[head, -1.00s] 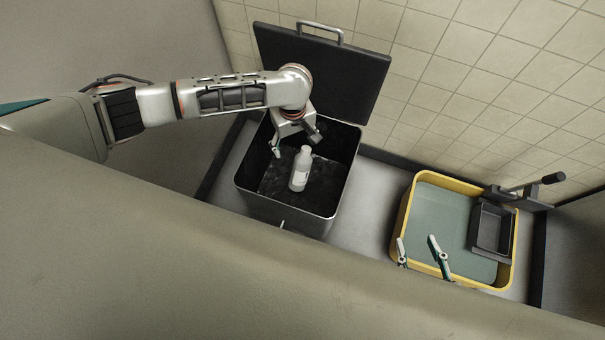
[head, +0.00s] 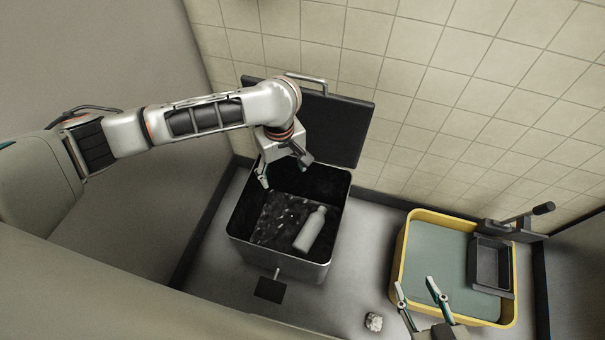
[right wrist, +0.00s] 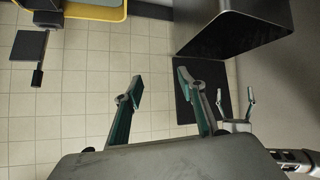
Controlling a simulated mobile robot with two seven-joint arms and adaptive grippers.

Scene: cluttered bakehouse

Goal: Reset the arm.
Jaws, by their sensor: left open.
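My left gripper (head: 285,173) is open and empty over the back part of a dark metal bin (head: 236,246). A pale bottle (head: 311,231) lies tilted inside the bin, towards its right side and apart from the fingers. The bin's black lid (head: 340,128) stands open behind. My right gripper (head: 416,286) is low in the head view, in front of the yellow tub. In the right wrist view its two fingers (right wrist: 160,80) are spread, with nothing between them. My left gripper also shows there, small, at the right (right wrist: 235,108).
A yellow tub (head: 402,245) with a dark wringer (head: 492,265) and lever stands at the right. A crumpled pale lump (head: 373,322) lies on the floor. The bin's pedal (head: 270,290) sticks out in front. A tiled wall (head: 460,80) closes the back.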

